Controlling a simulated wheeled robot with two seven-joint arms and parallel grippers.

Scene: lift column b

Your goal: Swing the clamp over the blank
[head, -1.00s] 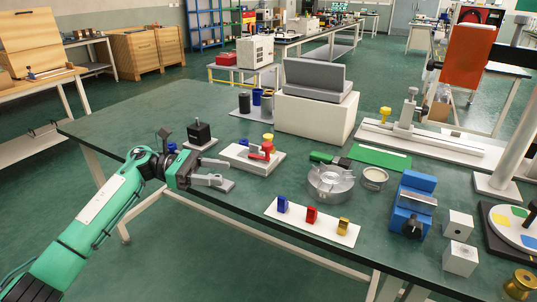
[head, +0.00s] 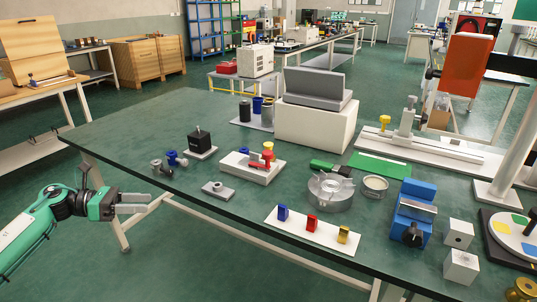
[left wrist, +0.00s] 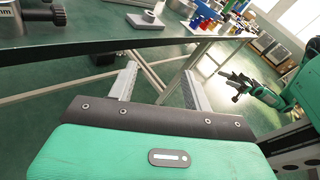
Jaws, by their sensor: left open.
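A white base plate (head: 253,168) on the green bench carries a red clamp (head: 268,156) with a yellow knob (head: 268,146) and a low grey piece, probably the blank. The clamp sits at the plate's right part; whether it lies over the blank is too small to tell. My left gripper (head: 148,203) is off the bench's front left edge, open and empty, well apart from the clamp. Its two spread fingers also show in the left wrist view (left wrist: 158,72). My right gripper (left wrist: 238,86) shows small and dark at the right there; its opening is unclear.
Near the clamp plate stand a black block (head: 200,141), a grey flanged part (head: 218,190) and a round metal chuck (head: 330,190). A white strip (head: 300,233) holds coloured pieces in front. The bench's left end is clear.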

